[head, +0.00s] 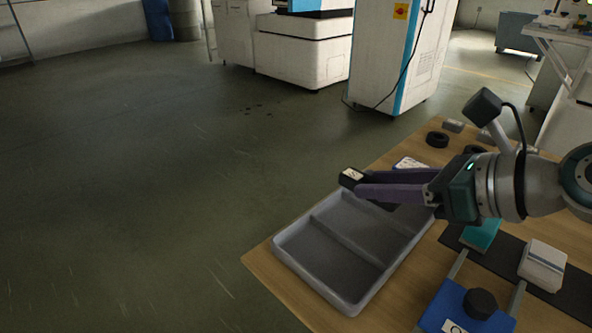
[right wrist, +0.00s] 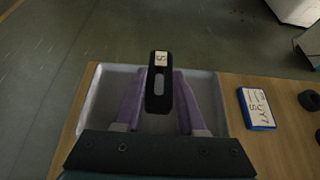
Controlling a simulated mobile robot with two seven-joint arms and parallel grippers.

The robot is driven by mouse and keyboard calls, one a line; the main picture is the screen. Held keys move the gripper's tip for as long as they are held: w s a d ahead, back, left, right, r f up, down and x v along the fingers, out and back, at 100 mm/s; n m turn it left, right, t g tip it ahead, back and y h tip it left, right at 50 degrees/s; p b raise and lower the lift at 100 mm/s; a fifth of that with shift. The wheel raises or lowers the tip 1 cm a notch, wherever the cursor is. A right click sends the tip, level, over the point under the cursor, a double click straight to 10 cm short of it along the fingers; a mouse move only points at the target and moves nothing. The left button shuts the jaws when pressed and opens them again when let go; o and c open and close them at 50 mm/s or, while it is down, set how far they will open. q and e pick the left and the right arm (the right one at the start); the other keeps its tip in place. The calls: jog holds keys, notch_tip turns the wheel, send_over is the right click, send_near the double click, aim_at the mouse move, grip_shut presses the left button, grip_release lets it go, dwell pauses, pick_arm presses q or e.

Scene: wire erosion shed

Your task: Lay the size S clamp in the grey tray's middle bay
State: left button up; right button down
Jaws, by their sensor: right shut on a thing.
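The size S clamp is a black slotted bar (right wrist: 151,101) with a white label at its far end that appears to read S. My right gripper (right wrist: 160,85) is shut on it, one purple finger on each side. In the head view the clamp (head: 347,182) sticks out past the fingertips, above the far part of the grey tray (head: 352,308). The tray has dividers across it. The near bay and the bay beside it look empty; the far end is partly hidden by my gripper (head: 365,187). My left gripper is not in view.
The tray stands on a wooden table (head: 264,266) at its left edge. A blue-and-white card (right wrist: 257,108) lies right of it in the wrist view. A blue fixture with a black knob (head: 480,303), a teal block (head: 482,236), a pale block (head: 543,265) and black rings (head: 437,139) are nearby.

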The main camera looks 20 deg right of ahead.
aim_at(372, 237)
notch_tip(372, 237, down, 3)
jog(key=shift+f+b, duration=0.15)
jog(key=shift+b, duration=0.45)
notch_tip(372, 237, down, 4)
jog(key=b, duration=0.3)
jog(key=shift+f, duration=0.15)
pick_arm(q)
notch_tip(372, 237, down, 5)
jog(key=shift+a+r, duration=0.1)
pick_arm(e)
jog(key=shift+r, duration=0.2)
jog(key=shift+f, duration=0.2)
jog(key=c, duration=0.8)
grip_release()
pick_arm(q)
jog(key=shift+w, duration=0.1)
pick_arm(e)
jog(key=shift+o, duration=0.2)
